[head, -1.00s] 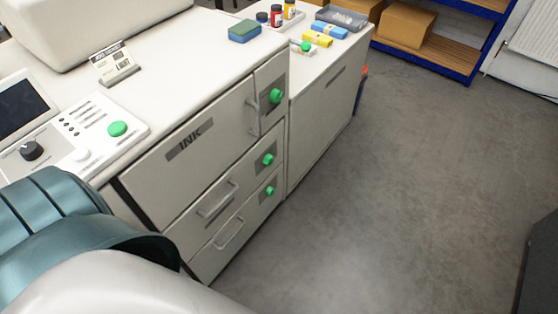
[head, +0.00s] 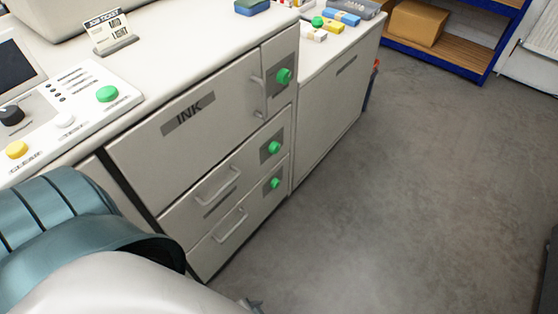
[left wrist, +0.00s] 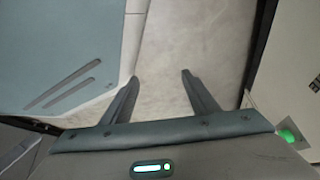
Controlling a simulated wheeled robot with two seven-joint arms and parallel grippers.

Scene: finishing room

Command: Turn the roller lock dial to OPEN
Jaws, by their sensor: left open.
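Three green dials on grey plates show in the head view: an upper dial (head: 283,76) on the narrow door, a middle dial (head: 274,147) and a lower dial (head: 274,183) on the drawers. Their lettering is too small to read, so I cannot tell which is the roller lock. My left arm covers the lower left, and a small dark part of it shows at the bottom edge. In the left wrist view my left gripper (left wrist: 160,77) is open, with nothing between its fingers. A blurred green dial (left wrist: 290,132) is right of it, apart from the fingers. My right gripper is out of view.
The white press cabinet has an INK door (head: 188,117) and drawer handles (head: 217,187). A control panel (head: 75,110) with buttons and a black knob (head: 11,114) is on top at left. A side cabinet (head: 335,100) stands beyond. The grey floor (head: 420,180) at right is clear.

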